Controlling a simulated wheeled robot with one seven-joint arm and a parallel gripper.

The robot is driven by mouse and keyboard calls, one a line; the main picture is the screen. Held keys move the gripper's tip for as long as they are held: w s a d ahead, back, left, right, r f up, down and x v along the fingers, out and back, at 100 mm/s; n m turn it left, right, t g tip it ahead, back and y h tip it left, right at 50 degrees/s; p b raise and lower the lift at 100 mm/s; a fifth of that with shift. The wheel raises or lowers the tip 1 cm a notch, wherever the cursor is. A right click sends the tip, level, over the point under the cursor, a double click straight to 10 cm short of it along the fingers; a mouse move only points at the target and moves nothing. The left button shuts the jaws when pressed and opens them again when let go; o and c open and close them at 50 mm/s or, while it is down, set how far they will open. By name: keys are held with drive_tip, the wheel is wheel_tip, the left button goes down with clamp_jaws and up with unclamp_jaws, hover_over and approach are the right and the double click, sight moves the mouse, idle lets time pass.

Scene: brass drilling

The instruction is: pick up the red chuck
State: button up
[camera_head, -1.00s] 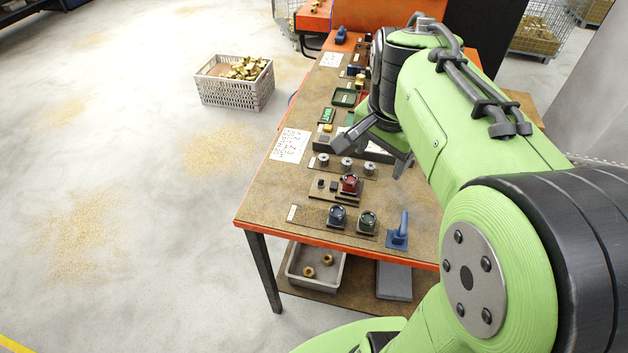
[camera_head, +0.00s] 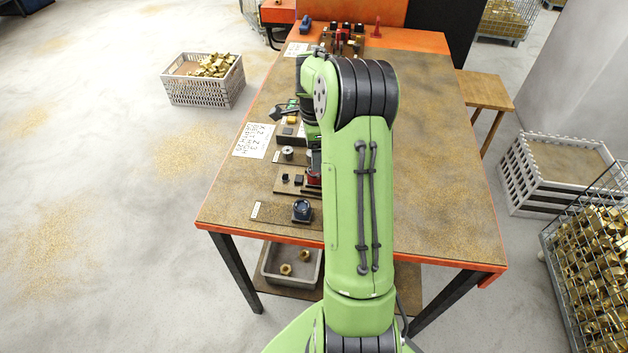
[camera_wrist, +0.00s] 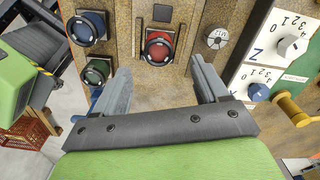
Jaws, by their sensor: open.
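The red chuck (camera_wrist: 159,47) sits upright in its holder on a brown board near the top middle of the wrist view. In the head view only a sliver of the red chuck (camera_head: 314,178) shows at the left edge of my arm. My gripper (camera_wrist: 159,67) is open and empty, its two grey fingers apart. In the wrist view the red chuck shows just beyond the gap between the fingertips; I see no contact. In the head view the fingers are mostly hidden behind my arm.
A blue chuck (camera_wrist: 88,27) and a green chuck (camera_wrist: 98,71) stand on a neighbouring board. A metal knob (camera_wrist: 216,39) and a white dial panel (camera_wrist: 282,42) lie on the other side. The workbench (camera_head: 440,170) is clear right of my arm.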

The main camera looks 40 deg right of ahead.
sight(315, 174)
wheel_tip(315, 174, down, 6)
drive_tip(key=shift+r+b, duration=0.15)
drive_tip(key=shift+b, duration=0.3)
drive_tip(key=shift+r, duration=0.1)
clamp_jaws()
